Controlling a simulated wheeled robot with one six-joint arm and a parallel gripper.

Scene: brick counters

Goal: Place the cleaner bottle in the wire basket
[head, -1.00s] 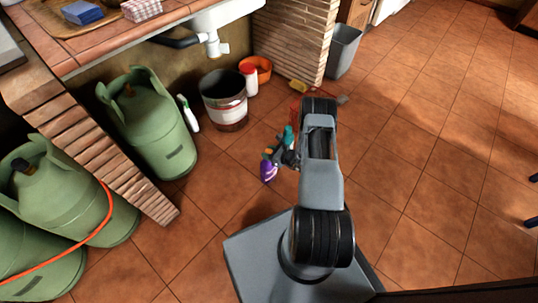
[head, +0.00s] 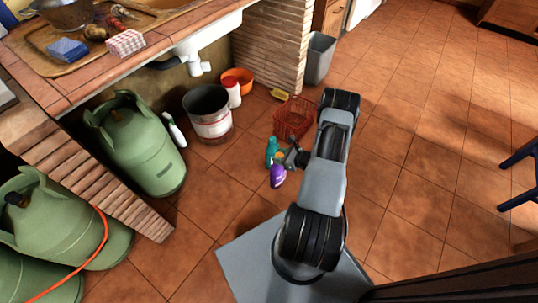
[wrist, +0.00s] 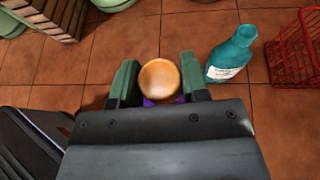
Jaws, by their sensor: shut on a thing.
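A purple bottle with a round orange cap (head: 278,177) is in my gripper (head: 288,158). In the wrist view my gripper (wrist: 158,84) has its green fingers on either side of the orange cap (wrist: 158,80), with a little purple below it. A teal bottle (head: 271,148) stands on the floor just beside the held bottle; it shows with a white label in the wrist view (wrist: 232,55). The red wire basket (head: 292,121) stands on the floor beyond my gripper, partly behind my arm. Its near side shows at the right edge of the wrist view (wrist: 290,50).
Green gas cylinders (head: 140,145) stand at left under the counter. A grey bin (head: 319,58) is at the back. Open floor lies right.

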